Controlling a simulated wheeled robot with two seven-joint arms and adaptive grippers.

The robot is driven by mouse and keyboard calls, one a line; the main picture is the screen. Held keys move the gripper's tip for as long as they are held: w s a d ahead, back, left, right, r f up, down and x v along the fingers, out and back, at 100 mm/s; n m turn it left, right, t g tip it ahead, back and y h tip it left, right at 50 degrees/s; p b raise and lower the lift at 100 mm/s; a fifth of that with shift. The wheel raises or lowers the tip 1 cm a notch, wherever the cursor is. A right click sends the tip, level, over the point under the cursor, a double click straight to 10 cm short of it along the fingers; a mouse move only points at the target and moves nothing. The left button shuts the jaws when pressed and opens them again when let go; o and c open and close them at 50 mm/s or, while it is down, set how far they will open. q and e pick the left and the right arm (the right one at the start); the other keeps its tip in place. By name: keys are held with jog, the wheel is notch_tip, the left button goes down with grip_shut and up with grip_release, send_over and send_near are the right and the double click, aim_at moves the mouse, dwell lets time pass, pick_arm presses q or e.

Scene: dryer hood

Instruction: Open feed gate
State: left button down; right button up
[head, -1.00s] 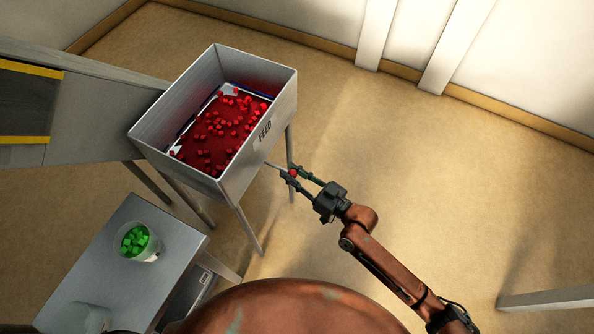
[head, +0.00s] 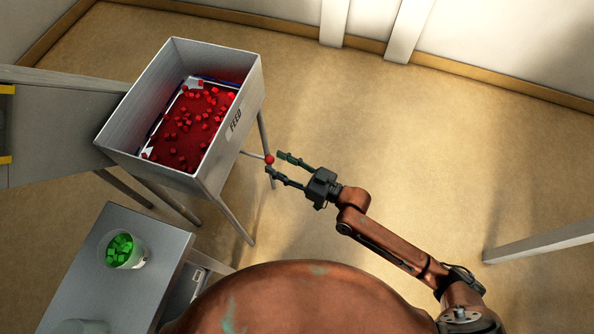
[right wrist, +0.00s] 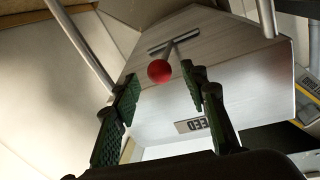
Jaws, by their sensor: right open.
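The feed bin (head: 228,140) is a grey metal box on legs, marked FEED, with many red cubes inside. A thin rod with a red ball knob (head: 269,160) sticks out low from its right side. In the right wrist view the knob (right wrist: 159,71) stands on a rod that runs to a slot in the bin's panel (right wrist: 235,75). My right gripper (head: 274,162) is open, with the knob at the mouth between its fingertips. The right gripper (right wrist: 160,78) shows no clear grip on the knob. The gate plate itself is hidden. My left gripper is out of view.
A grey table (head: 130,285) at lower left holds a clear cup of green cubes (head: 125,250). A grey chute or bench (head: 55,135) adjoins the bin at left. Bin legs (head: 232,220) stand close to the gripper.

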jog(key=v, duration=0.8)
jog(key=shift+d, duration=0.15)
jog(key=shift+s, duration=0.15)
